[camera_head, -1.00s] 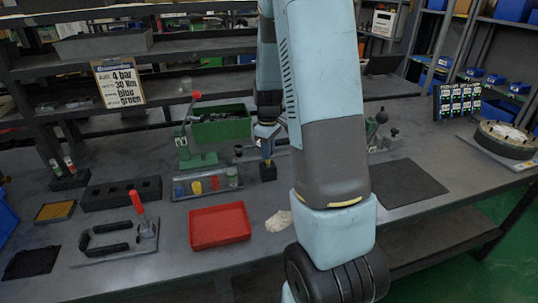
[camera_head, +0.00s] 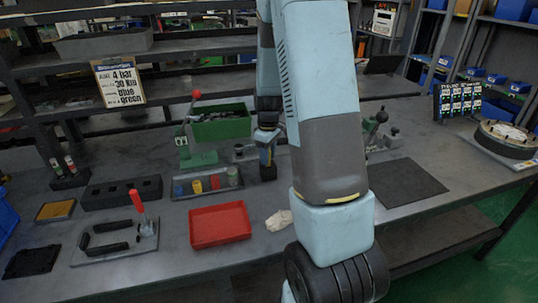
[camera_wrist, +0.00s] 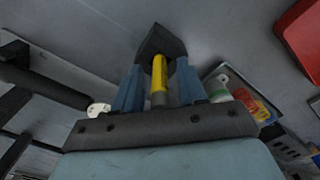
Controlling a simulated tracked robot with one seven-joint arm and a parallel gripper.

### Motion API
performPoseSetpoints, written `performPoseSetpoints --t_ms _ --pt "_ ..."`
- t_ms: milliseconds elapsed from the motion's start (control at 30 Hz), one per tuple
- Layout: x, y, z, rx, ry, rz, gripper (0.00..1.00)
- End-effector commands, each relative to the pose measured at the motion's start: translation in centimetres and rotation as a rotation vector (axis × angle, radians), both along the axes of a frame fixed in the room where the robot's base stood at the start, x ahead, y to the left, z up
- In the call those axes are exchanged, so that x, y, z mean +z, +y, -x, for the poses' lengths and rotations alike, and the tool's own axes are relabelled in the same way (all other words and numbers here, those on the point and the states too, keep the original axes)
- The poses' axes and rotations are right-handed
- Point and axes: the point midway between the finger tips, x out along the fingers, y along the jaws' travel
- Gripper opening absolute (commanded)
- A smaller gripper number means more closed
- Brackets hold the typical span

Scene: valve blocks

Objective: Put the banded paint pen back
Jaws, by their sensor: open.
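A yellow pen (camera_wrist: 159,72) with a grey part at its near end stands in a small black block (camera_wrist: 148,44) in the wrist view. My gripper (camera_wrist: 160,66) is open, with one blue finger on each side of the pen and visible gaps between. In the head view my gripper (camera_head: 267,155) points down just above the black block (camera_head: 268,174) on the bench; the pen is mostly hidden there by the fingers. How deep the pen sits in the block cannot be told.
A tray of coloured pieces (camera_head: 207,184) stands just left of the block, with a red tray (camera_head: 220,225) in front. A green-based lever press (camera_head: 197,160) and green bin (camera_head: 221,126) stand behind. A black block with two pens (camera_head: 70,177) is far left. A dark mat (camera_head: 402,184) lies right.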

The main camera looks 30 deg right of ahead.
Motion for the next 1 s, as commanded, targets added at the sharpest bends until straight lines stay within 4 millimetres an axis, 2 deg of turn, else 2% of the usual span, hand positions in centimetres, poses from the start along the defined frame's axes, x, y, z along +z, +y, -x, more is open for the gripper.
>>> performPoseSetpoints --t_ms 300,1000 --pt "0.4 0.0 0.0 0.0 -0.002 0.0 0.41" --pt "12.2 -0.2 0.7 -0.002 -0.001 0.0 0.41"
